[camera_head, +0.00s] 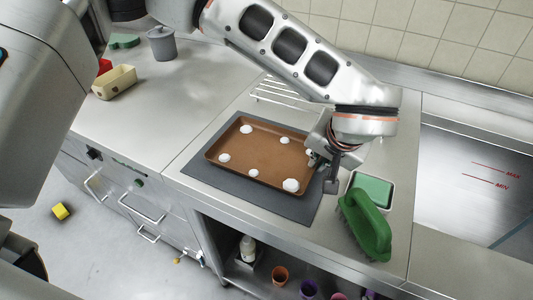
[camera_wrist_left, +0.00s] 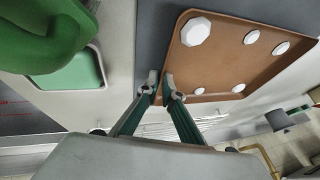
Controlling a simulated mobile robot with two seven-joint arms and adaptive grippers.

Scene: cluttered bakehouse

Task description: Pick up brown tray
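The brown tray (camera_head: 262,152) is a shallow rectangular pan with several white lumps on it. It lies flat on a dark grey mat (camera_head: 226,183) on the steel counter. My left gripper (camera_head: 323,170) reaches down at the tray's right end. In the left wrist view, the two fingertips (camera_wrist_left: 161,84) are close together on either side of the rim of the tray (camera_wrist_left: 228,62), with the rim between them. The gripper partly hides that end of the tray in the head view. My right gripper is not in view.
A green brush-like object (camera_head: 367,225) and a green-filled container (camera_head: 372,188) stand just right of the tray. A wire rack (camera_head: 280,93) lies behind it. A sink (camera_head: 475,180) is at the right. A grey pot (camera_head: 161,43) and cream container (camera_head: 115,82) stand far left; counter between is clear.

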